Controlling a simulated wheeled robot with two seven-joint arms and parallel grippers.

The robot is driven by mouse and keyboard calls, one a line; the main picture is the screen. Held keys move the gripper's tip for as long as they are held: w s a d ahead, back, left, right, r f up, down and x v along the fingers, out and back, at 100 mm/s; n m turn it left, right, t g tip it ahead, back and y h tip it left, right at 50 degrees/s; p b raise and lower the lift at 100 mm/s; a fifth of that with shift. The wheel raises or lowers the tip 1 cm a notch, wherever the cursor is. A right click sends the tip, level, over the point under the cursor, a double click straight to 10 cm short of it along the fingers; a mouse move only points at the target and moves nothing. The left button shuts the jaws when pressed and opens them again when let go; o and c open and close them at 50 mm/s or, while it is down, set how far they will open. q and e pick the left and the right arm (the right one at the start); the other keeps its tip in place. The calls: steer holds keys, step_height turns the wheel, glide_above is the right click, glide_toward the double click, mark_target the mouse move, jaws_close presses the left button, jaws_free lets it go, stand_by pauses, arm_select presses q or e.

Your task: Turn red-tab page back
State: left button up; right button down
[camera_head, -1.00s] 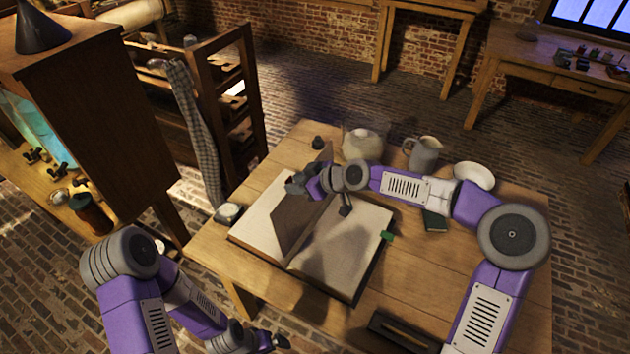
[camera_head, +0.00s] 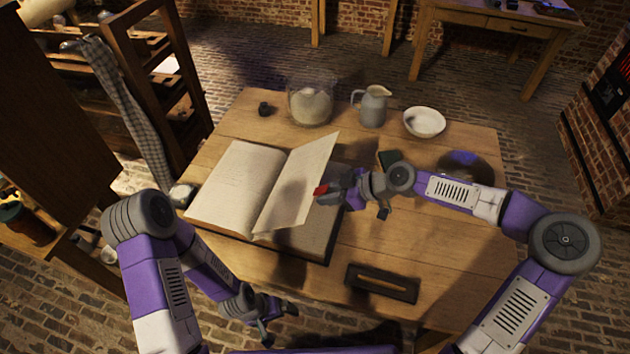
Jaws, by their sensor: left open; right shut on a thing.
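A large open book (camera_head: 231,187) lies on the wooden table, with a pale left page flat. One page (camera_head: 301,187) is raised from the spine and leans over the right half. A red tab (camera_head: 321,190) shows at this page's right edge. My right gripper (camera_head: 327,194) is shut on the red-tab page at that edge. The right half of the book beneath is partly hidden by the page and its shadow. My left gripper (camera_head: 275,315) is open and empty, low in front of the table's near edge.
A glass jar (camera_head: 310,103), a grey jug (camera_head: 373,106) and a white bowl (camera_head: 424,122) stand along the table's back. A dark tray (camera_head: 382,283) lies at the front right. A dark round thing (camera_head: 465,168) sits beyond my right forearm.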

steer(key=c, duration=1.8)
jaws_free()
steer(key=shift+a+f, duration=0.15)
steer(key=shift+f, duration=0.25)
steer(key=shift+o, duration=1.3)
steer(key=shift+w+a, duration=0.1)
steer(key=shift+w, duration=0.05)
steer(key=o, duration=0.5)
steer(key=shift+r, duration=0.2)
steer(key=shift+o, duration=1.1)
arm_select(q)
steer(key=shift+w+a+f, duration=0.1)
steer(key=shift+a, duration=0.05)
step_height(320, 180, down, 2)
steer(key=shift+f+b, duration=0.15)
steer(key=shift+b, duration=0.75)
arm_select(e)
steer(key=d+f, duration=0.2)
steer(key=s+d+f, duration=0.1)
steer(key=f, duration=0.1)
steer(key=s+d+f, duration=0.1)
steer(key=d+f, duration=0.1)
steer(key=shift+d+f, duration=0.25)
steer(key=shift+d, duration=0.05)
